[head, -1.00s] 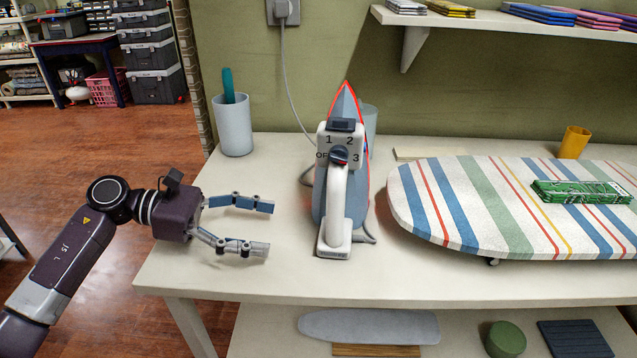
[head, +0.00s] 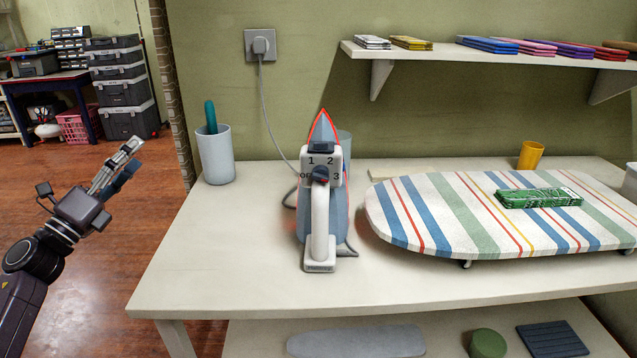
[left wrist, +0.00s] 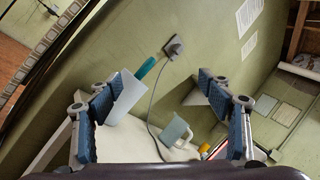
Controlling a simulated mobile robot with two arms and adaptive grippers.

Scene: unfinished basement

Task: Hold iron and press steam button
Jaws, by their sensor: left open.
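The iron (head: 319,215) stands upright on its heel on the table, tip up, with a red-edged soleplate facing the wall. Its white handle has a dark dial (head: 320,173) marked OFF, 1, 2, 3 and a dark button (head: 321,147) above it. My left gripper (head: 132,155) is open and empty, off the table's left side, pointing up and well apart from the iron. My right gripper is not in view.
A striped ironing board (head: 460,205) with a green packet (head: 538,197) lies right of the iron. A grey cup (head: 214,160) stands at the back left. A cord (head: 275,120) runs to a wall socket (head: 260,44). The table's front left (head: 210,260) is clear.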

